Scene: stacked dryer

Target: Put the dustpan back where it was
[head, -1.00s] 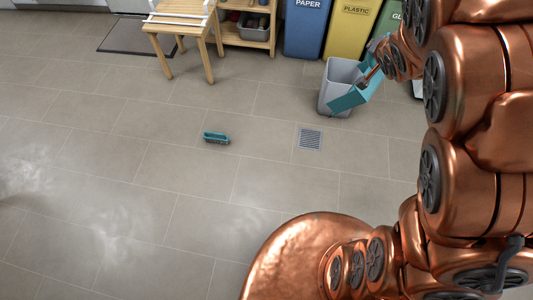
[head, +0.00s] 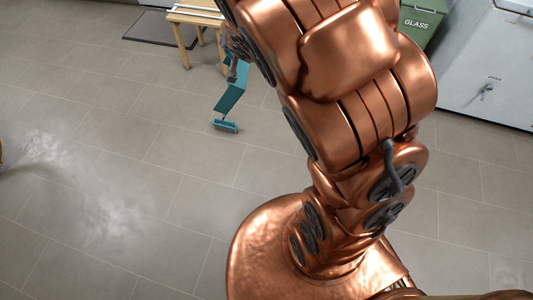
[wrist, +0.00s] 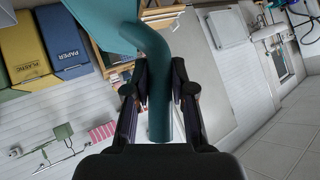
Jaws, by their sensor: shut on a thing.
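The teal dustpan (head: 231,92) hangs from my gripper (head: 234,66) in the head view, its pan pointing down. In the wrist view its handle (wrist: 158,85) runs between the two fingers of my gripper (wrist: 159,88), which are shut on it. The teal brush (head: 225,126) lies on the tiled floor just below the pan in the head view. Whether the pan's lower edge touches the brush or floor, I cannot tell.
A wooden table (head: 190,17) stands behind, on a dark mat's right side. A green glass bin (head: 420,22) and a white cabinet (head: 490,70) are at the right. The floor at left is open, with pale dusty patches (head: 85,190).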

